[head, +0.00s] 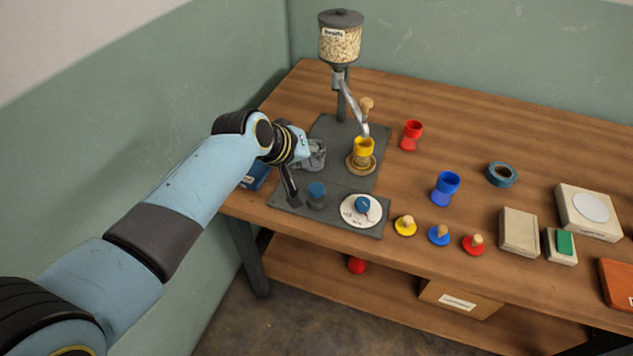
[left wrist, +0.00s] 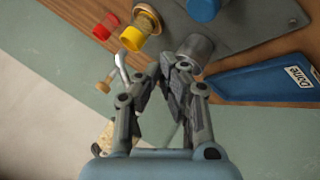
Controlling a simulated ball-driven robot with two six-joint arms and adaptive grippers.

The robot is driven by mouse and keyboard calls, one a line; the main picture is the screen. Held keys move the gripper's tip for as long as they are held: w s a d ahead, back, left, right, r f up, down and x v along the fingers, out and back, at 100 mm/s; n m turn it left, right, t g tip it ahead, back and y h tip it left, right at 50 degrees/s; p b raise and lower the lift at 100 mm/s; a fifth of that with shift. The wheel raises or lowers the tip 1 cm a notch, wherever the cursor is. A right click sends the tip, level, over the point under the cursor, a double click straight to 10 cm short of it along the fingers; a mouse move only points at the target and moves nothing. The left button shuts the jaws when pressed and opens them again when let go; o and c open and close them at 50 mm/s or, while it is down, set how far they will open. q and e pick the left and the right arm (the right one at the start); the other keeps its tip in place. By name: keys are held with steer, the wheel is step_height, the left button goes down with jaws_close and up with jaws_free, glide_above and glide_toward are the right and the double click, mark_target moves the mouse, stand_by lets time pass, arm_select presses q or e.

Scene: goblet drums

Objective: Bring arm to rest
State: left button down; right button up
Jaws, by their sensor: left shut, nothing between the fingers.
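My left arm comes in from the left in the head view and reaches over the table's left end. My left gripper (head: 291,182) is shut and empty, above the left edge of the dark grey plate (head: 355,220). In the left wrist view its fingers (left wrist: 177,75) are together with nothing between them. A grey metal cup (head: 315,155) stands just beyond the gripper, and it also shows beyond the fingertips in the left wrist view (left wrist: 196,48). My right gripper is in neither view.
A beads dispenser (head: 340,42) stands behind a yellow cup (head: 364,147). Red (head: 412,133) and blue (head: 446,187) goblet drums stand to the right. Yellow (head: 405,226), blue and red knobbed lids line the front. A blue "Done" tray (left wrist: 262,84) lies by the left edge.

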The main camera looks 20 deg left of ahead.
arm_select(q)
steer(key=shift+s+f, duration=0.1)
stand_by(0.6)
steer(key=s+a+r+m+g+y, duration=0.1)
steer(key=s+a+r+m+g, duration=0.2)
steer(key=s, duration=0.8)
steer(key=s+a+r+m+y, duration=0.15)
steer(key=s+a+r, duration=0.25)
steer(key=s, duration=0.7)
steer(key=s+a+r+m+g+y, duration=0.2)
steer(key=s+a+r, duration=0.15)
steer(key=s, duration=0.65)
step_height(320, 180, down, 38)
steer(key=s+a+g+b, duration=0.1)
steer(key=s+a+b, duration=0.15)
steer(key=b, duration=0.85)
steer(key=s+f+b, duration=0.4)
steer(key=s+f, duration=0.5)
steer(key=f, duration=0.2)
steer(key=s+f+n+g+b, duration=0.1)
steer(key=s+f+b, duration=0.3)
steer(key=s+f, duration=0.5)
step_height(320, 180, down, 3)
steer(key=shift+s+a+f+g, duration=0.1)
steer(key=shift+s+a+g, duration=0.2)
steer(key=shift+a, duration=0.1)
